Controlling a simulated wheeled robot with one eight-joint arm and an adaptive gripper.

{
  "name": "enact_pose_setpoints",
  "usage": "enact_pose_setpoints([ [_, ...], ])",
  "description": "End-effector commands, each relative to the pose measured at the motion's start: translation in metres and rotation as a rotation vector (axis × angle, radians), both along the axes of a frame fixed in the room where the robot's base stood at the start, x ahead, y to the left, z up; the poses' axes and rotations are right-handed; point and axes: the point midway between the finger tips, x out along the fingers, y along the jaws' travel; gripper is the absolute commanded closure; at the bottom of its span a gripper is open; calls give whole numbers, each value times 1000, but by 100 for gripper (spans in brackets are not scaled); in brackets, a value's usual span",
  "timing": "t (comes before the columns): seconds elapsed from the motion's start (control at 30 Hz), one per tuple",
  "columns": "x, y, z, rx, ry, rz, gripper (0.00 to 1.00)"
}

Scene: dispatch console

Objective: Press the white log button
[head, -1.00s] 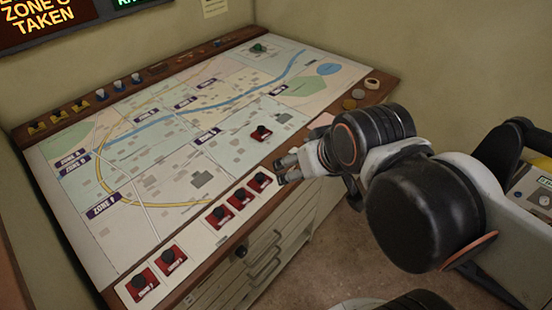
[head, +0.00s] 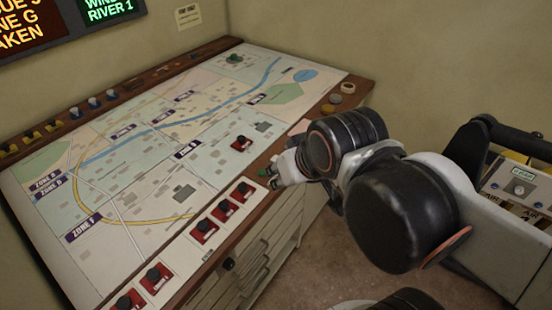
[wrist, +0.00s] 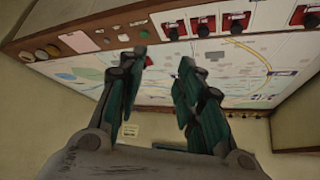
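A pale round button (head: 347,87) sits at the far right corner of the console's wooden edge, beside a yellowish one (head: 335,98) and a darker one (head: 328,109). Another pale button (head: 519,190) is on a panel at the right. The labels are too small to read, so I cannot tell which is the log button. My gripper (head: 274,172) is over the console's near wooden edge, apart from these buttons. In the wrist view my gripper (wrist: 163,58) has its two fingers spread, with nothing between them.
The map console (head: 130,215) fills the left. Several red switches (head: 225,208) line its near edge, and another red switch (head: 241,144) stands on the map. Open floor (head: 320,240) lies right of the console.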

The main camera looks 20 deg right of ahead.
Motion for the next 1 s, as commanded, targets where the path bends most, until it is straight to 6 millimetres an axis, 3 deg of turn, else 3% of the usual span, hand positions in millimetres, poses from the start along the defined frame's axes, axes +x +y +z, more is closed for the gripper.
enact_pose_setpoints([
  [0.03,0,0,0,0,0,0,86],
  [0.1,0,0,0,0,0,0,100],
  [1.0,0,0,0,0,0,0,100],
])
